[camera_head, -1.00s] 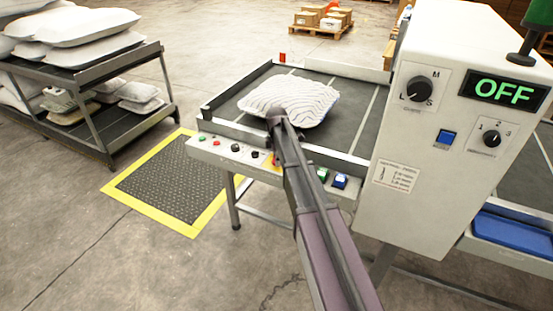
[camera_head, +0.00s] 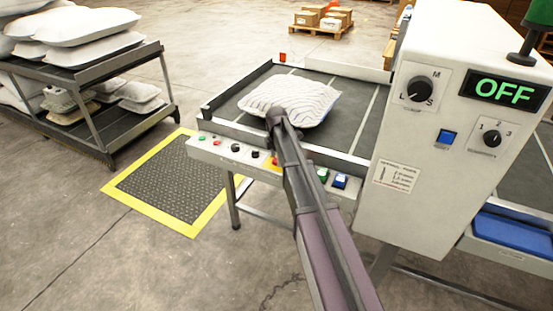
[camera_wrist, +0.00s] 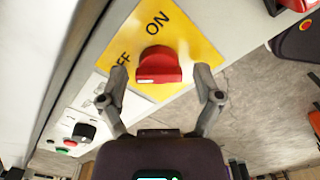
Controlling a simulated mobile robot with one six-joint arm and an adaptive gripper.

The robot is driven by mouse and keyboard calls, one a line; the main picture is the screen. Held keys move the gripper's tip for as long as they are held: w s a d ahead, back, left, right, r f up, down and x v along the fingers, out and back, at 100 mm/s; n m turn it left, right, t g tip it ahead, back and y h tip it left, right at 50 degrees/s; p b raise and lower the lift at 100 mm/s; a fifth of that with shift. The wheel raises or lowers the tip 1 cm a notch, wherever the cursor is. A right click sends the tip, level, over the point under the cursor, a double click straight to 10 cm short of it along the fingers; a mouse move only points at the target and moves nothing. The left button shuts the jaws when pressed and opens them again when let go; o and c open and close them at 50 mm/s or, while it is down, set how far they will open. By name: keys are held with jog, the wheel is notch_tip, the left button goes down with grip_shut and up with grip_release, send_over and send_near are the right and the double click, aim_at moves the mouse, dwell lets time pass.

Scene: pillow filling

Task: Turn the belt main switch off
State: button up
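The belt main switch is a red rotary knob (camera_wrist: 158,66) on a yellow plate (camera_wrist: 185,45) marked ON and OFF. My gripper (camera_wrist: 160,82) is open in the wrist view, with one finger on each side of the knob's lower part. I cannot tell whether either finger touches it. In the head view my gripper (camera_head: 276,116) overlaps the pillow's front edge in the picture.
A striped pillow (camera_head: 288,95) lies on the belt table. A display (camera_head: 504,91) on the white cabinet reads OFF in green. Other knobs (camera_wrist: 84,131) and buttons sit along the panel. A pillow rack (camera_head: 105,130) stands left, beyond a yellow-edged mat (camera_head: 165,180).

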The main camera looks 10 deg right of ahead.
dwell(0.7)
jog(key=shift+m, duration=2.2)
jog(key=m, duration=0.8)
jog(key=shift+m, duration=0.3)
jog(key=m, duration=0.5)
notch_tip(320, 180, up, 14)
jog(key=p, duration=1.4)
jog(key=s+r+p, duration=0.2)
jog(key=s, duration=1)
jog(key=s+r+m+p, duration=0.1)
jog(key=s+r+p, duration=0.2)
jog(key=s, duration=1)
jog(key=shift+s+a, duration=0.15)
jog(key=shift+a, duration=0.2)
